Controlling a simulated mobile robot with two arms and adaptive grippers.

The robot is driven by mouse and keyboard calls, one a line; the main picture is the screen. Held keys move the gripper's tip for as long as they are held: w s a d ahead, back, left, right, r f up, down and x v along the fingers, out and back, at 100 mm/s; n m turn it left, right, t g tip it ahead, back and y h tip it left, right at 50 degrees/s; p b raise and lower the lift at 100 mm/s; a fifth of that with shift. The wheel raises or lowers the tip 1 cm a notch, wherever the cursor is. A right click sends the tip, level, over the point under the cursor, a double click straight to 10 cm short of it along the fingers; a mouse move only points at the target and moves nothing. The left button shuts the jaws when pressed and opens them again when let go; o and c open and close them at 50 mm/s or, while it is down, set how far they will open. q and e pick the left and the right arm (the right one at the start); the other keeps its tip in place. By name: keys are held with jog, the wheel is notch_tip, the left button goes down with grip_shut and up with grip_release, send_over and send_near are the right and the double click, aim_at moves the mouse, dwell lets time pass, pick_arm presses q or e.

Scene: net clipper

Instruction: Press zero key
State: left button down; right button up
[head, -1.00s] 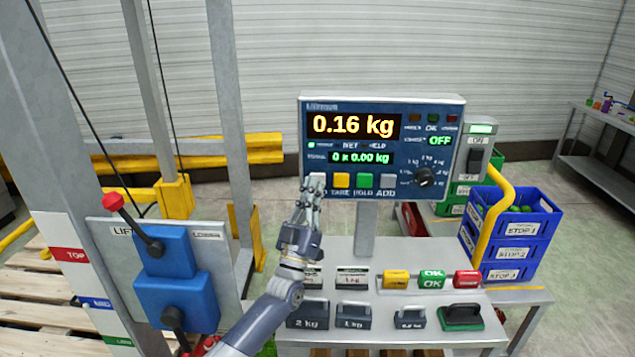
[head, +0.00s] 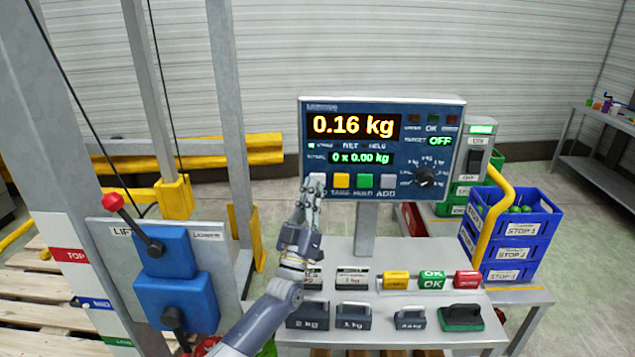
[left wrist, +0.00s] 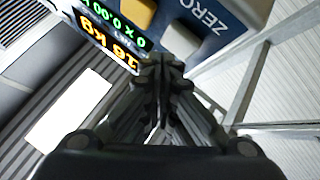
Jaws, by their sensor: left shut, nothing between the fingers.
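The scale display panel (head: 450,148) stands on a post above the bench and reads 0.16 kg, with 0 x 0.00 kg below. The zero key (head: 317,181) is the pale leftmost key in its lower row; my fingers partly cover it and its label. In the left wrist view the grey zero key (left wrist: 184,40) shows beside the word ZERO, just beyond my fingertips. My left gripper (head: 312,192) is shut and empty, its tips at or just in front of the key's lower part. I cannot tell whether they touch. My right gripper is not in view.
A yellow key (head: 341,181) and a green key (head: 364,181) sit right of the zero key. Weights such as the 1 kg block (head: 352,317) stand on the bench (head: 385,262). A lift lever box (head: 165,250) is left of my arm. Blue crates (head: 520,228) stand right.

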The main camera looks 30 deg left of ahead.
pick_arm(q)
jog(key=shift+w+a+b, duration=0.25)
jog(key=shift+w+b, duration=0.1)
jog(key=shift+w, duration=0.05)
jog(key=shift+w+a+b, duration=0.2)
jog(key=shift+w+b, duration=0.1)
jog(key=shift+b, duration=0.1)
dwell(0.5)
dwell(0.4)
jog(key=shift+s+d+p, duration=0.45)
jog(key=shift+s+p, duration=0.1)
jog(key=shift+s, duration=0.2)
jog(key=s+d+p, duration=0.1)
jog(key=s+p, duration=0.1)
jog(key=s+d+p, duration=0.1)
jog(key=s, duration=0.1)
jog(key=shift+s+d, duration=0.1)
jog(key=shift+d, duration=0.2)
